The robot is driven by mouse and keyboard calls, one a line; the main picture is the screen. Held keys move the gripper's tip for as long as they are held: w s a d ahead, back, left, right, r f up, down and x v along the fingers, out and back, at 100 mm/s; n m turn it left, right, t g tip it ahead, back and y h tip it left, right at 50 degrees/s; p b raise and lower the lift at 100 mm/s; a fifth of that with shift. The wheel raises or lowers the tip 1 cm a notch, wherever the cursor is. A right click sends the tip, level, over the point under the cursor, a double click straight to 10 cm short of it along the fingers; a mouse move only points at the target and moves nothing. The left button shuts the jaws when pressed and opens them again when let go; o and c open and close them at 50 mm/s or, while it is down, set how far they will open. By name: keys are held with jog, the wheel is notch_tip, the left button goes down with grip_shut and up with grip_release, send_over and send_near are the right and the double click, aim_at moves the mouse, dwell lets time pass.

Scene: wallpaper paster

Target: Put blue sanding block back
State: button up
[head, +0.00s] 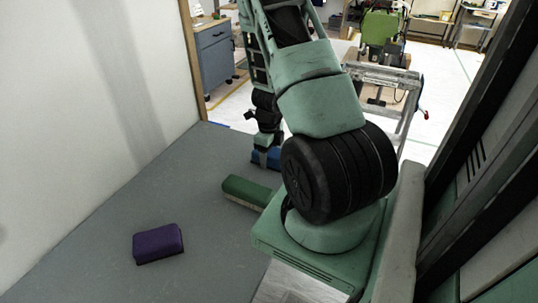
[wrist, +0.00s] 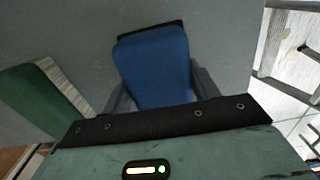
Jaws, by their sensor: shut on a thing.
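The blue sanding block (wrist: 155,68) is between the two grey fingers of my gripper (wrist: 160,95) in the wrist view. My gripper is shut on it. In the head view the blue block (head: 268,157) shows low at the end of my arm, at or just above the grey surface (head: 205,225) near its far right edge. My gripper (head: 266,152) points down there. I cannot tell whether the block touches the surface.
A green block (head: 245,193) with a pale bristly side lies close to the blue block; it also shows in the wrist view (wrist: 40,105). A purple block (head: 158,243) lies at the front left. A white wall (head: 90,110) bounds the left. The surface between is clear.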

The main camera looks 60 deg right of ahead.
jog(key=shift+f+b, duration=0.45)
jog(key=shift+f, duration=0.05)
jog(key=shift+f, duration=0.15)
jog(key=o, duration=1)
